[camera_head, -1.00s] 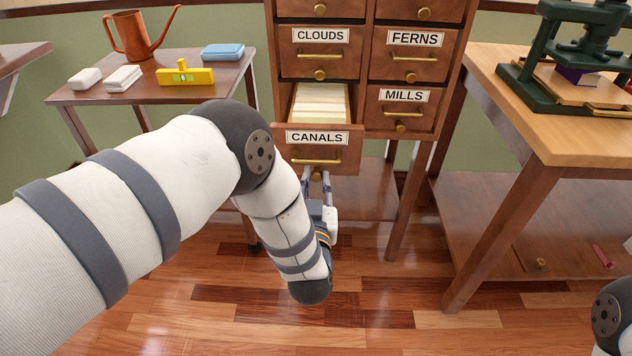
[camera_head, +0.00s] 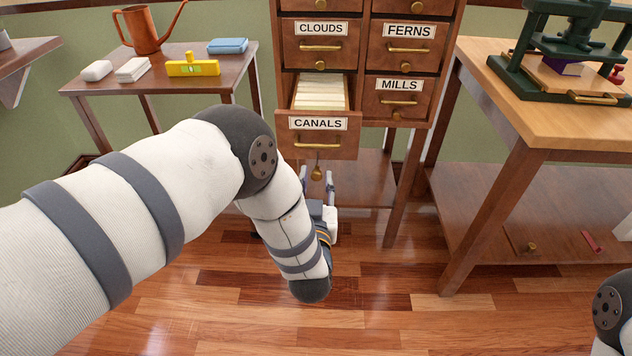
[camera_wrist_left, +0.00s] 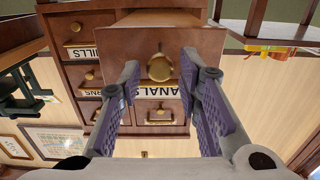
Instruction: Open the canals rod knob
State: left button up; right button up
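The CANALS drawer (camera_head: 318,145) is pulled partway out of the cabinet, with cream cards showing inside. In the left wrist view, which is upside down, the knob (camera_wrist_left: 159,67) shows in the gap between the open fingers (camera_wrist_left: 160,80). Neither finger seems to touch it. My right gripper is out of view.
Closed drawers marked CLOUDS (camera_head: 319,55), FERNS (camera_head: 408,60) and MILLS (camera_head: 399,98) surround it. A side table (camera_head: 150,100) stands left, with a watering can (camera_head: 143,30) and yellow level (camera_head: 192,68). A workbench (camera_head: 560,110) with a green press stands right.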

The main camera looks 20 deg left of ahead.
pick_arm(q)
jog(key=v, duration=1.2)
